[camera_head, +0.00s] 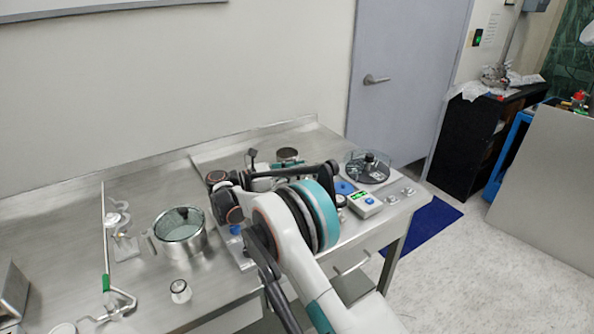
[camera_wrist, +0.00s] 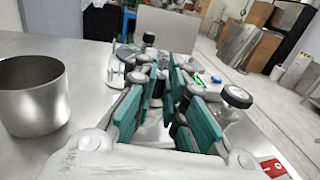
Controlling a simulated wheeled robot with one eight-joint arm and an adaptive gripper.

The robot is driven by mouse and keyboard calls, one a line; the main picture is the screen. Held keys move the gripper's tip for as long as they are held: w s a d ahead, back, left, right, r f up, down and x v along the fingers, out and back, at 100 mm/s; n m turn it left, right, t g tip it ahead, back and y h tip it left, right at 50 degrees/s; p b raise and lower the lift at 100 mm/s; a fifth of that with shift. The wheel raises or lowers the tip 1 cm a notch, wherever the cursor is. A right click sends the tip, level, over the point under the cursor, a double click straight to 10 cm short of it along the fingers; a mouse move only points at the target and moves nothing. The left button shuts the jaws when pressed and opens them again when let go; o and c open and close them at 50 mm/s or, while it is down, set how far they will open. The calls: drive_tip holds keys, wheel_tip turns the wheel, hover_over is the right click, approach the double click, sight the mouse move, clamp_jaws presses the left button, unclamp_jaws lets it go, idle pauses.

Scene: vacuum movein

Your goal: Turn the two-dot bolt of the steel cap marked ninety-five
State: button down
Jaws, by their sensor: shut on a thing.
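My gripper (camera_wrist: 161,78) shows in the wrist view, its teal-padded fingers on both sides of a small dark and metal bolt (camera_wrist: 157,88). It is shut on this bolt; the contact is partly hidden by the fingers. No dots on the bolt and no number on a steel cap are legible. In the head view my arm covers the cap area and most of the gripper. Another dark-topped steel knob (camera_wrist: 237,97) stands to the right of the fingers in the wrist view.
A steel cup (camera_wrist: 32,98) stands left of the fingers. A clear round chamber (camera_head: 368,168) and a box with a green display (camera_head: 365,205) are at the bench's right end. A lidded steel pot (camera_head: 180,235) and a glass-and-metal line (camera_head: 105,260) are on the left. Bare bench (camera_head: 60,220) lies there too.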

drive_tip(key=c, duration=1.9)
unclamp_jaws()
drive_tip(key=shift+r, duration=0.1)
wheel_tip(320, 180, up, 10)
drive_tip(key=shift+f, duration=0.1)
